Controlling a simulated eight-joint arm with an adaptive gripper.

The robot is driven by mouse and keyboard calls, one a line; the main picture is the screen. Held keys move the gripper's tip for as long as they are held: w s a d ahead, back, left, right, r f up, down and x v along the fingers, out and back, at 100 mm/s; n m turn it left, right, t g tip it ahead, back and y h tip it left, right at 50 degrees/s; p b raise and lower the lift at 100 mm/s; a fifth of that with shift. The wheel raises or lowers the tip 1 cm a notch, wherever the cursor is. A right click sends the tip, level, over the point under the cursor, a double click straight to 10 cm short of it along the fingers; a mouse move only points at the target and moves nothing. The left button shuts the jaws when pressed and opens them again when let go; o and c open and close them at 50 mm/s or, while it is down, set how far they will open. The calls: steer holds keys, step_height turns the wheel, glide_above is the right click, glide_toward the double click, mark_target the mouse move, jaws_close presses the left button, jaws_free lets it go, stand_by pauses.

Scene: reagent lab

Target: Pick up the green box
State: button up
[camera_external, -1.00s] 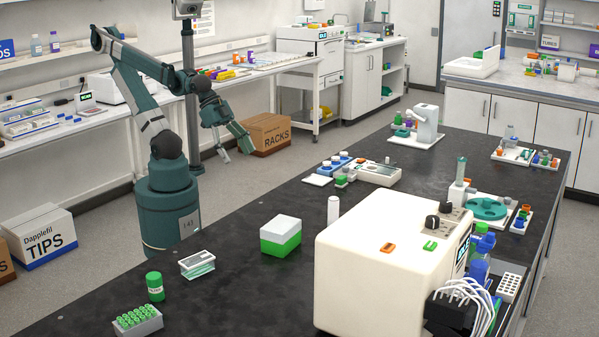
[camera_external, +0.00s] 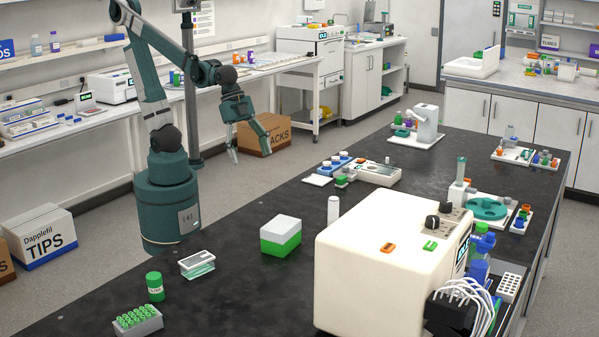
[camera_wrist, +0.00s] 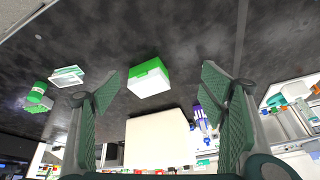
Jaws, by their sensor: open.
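The green box (camera_external: 281,244) has a white top and stands on the black bench near its left edge in the external view. In the wrist view the green box (camera_wrist: 149,78) shows beyond and between the fingers, left of centre. My gripper (camera_external: 250,156) is open and empty, in the air above and behind the box, off the bench's left side. In the wrist view both fingers of my gripper (camera_wrist: 161,112) are spread wide, with nothing between them.
A large cream machine (camera_external: 375,265) stands right of the box. A white cylinder (camera_external: 333,210) stands close by. A glass slide stack (camera_external: 198,265), a green jar (camera_external: 155,287) and a tube rack (camera_external: 138,321) stand left of the box. Bare bench surrounds the box.

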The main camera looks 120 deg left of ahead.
steer(key=w+d+f+m+g+h+p, duration=0.1)
steer(key=w+d+m+p, duration=0.15)
steer(key=w, duration=0.35)
steer(key=w+d+f+m+g+p, duration=0.1)
steer(key=w+m, duration=0.2)
steer(key=w, duration=0.2)
steer(key=m+g+h+p, duration=0.2)
steer(key=m+g+p, duration=0.15)
steer(key=m, duration=0.25)
glide_above(282, 222)
steer(key=a, duration=0.2)
steer(key=shift+t, duration=0.45)
step_height(282, 222, down, 9)
steer(key=shift+s+a+r, duration=0.1)
steer(key=shift+s+a, duration=0.05)
steer(key=shift+w+d+f+m, duration=0.15)
steer(key=shift+w+f+m, duration=0.1)
steer(key=shift+f, duration=0.15)
steer(key=shift+w+d+f+m, duration=0.1)
steer(key=shift+w+f+m, duration=0.1)
steer(key=shift+f, duration=0.15)
steer(key=shift+s, duration=0.1)
steer(key=shift+x, duration=1.3)
steer(key=shift+d+f, duration=0.1)
steer(key=shift+b+x, duration=0.3)
steer(key=shift+x, duration=2.15)
steer(key=shift+s, duration=0.2)
steer(key=shift+c, duration=0.3)
